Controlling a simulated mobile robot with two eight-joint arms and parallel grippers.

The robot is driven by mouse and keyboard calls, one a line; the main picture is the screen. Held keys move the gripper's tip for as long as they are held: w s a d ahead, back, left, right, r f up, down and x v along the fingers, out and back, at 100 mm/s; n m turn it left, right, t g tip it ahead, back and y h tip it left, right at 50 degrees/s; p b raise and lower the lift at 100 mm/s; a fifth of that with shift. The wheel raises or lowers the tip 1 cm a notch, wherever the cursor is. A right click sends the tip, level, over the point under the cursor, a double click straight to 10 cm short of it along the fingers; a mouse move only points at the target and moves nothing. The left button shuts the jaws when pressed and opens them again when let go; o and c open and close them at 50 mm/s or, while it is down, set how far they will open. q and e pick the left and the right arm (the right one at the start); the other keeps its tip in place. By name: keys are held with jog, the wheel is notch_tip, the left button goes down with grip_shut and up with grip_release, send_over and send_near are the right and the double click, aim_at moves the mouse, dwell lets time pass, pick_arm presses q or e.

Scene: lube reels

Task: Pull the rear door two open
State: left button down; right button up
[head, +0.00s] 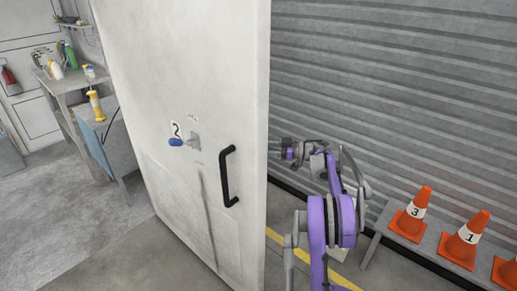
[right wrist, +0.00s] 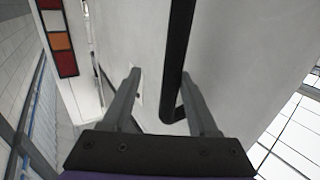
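The white door panel (head: 190,80) marked 2 stands upright in the head view. It carries a black vertical handle (head: 228,177) and a blue-tipped latch lever (head: 178,142). My right gripper (head: 277,150) is at the panel's right edge, with its fingertips apparently hidden behind that edge. In the right wrist view my right gripper (right wrist: 160,75) is open, fingers apart, facing white panels. A black bar (right wrist: 179,50) with a bent lower end shows between the fingers, nearer the right one. I cannot tell whether they touch it or whether it is the same handle. My left gripper is out of view.
A grey corrugated wall (head: 400,80) stands behind my right arm. Orange numbered cones (head: 412,214) sit on a low bench at the right. A workbench with bottles (head: 70,56) stands at the left. The floor (head: 60,225) left of the door is clear. A red, white and orange light strip (right wrist: 59,40) shows in the wrist view.

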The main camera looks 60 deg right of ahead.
jog(key=v, duration=1.1)
jog(key=shift+f, duration=0.1)
dwell(0.5)
